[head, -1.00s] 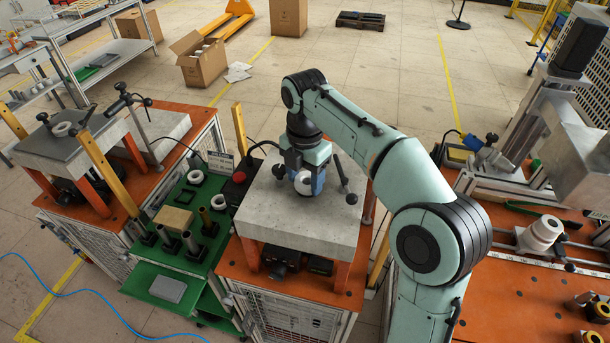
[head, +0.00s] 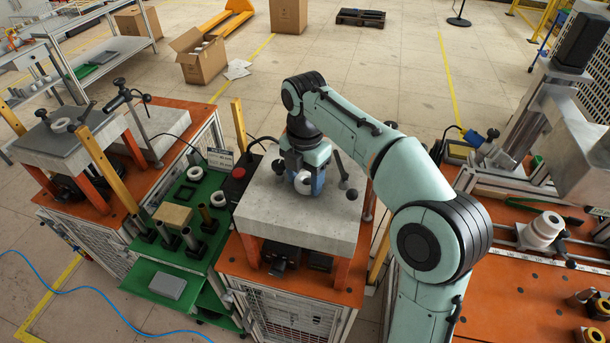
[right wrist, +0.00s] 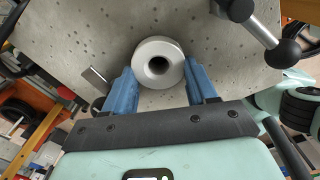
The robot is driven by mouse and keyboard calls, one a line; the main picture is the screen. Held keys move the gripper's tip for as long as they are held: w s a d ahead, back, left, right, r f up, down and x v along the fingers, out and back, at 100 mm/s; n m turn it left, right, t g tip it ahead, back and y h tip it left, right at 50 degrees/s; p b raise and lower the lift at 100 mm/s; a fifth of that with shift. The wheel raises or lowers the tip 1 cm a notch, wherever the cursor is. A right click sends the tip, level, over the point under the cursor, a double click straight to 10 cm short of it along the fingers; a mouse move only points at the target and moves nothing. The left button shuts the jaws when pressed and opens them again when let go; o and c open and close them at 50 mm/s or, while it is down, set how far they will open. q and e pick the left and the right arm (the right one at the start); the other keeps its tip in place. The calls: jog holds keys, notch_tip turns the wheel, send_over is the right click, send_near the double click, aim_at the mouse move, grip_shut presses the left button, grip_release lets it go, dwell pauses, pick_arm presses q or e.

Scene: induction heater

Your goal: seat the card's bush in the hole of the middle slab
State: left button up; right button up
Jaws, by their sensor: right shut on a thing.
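The pale grey-white ring-shaped bush (head: 303,183) is between the blue fingers of my right gripper (head: 306,181), over the middle slab (head: 290,222). In the right wrist view the bush (right wrist: 158,64) shows its round face and dark bore, with the grey slab (right wrist: 90,45) behind it. My right gripper (right wrist: 162,88) is shut on it, with one blue finger on each side. The slab's hole is hidden, so I cannot tell whether the bush is in it. A small card (head: 220,158) with a dark heading stands behind the green bench. My left gripper is not in view.
A clamp handle with a black ball (head: 351,194) stands on the slab just right of my gripper; it also shows in the right wrist view (right wrist: 286,53). A red button box (head: 237,180) sits left of the slab. The green bench (head: 160,252) holds rings, posts and a block.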

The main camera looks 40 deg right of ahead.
jog(key=o, duration=1.3)
jog(key=shift+c, duration=0.2)
jog(key=shift+s+r, duration=0.1)
jog(key=shift+s, duration=0.05)
jog(key=shift+r, duration=0.55)
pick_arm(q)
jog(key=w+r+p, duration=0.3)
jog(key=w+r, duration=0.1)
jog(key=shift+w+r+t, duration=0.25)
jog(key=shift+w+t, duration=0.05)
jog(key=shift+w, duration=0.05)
pick_arm(e)
notch_tip(320, 180, up, 12)
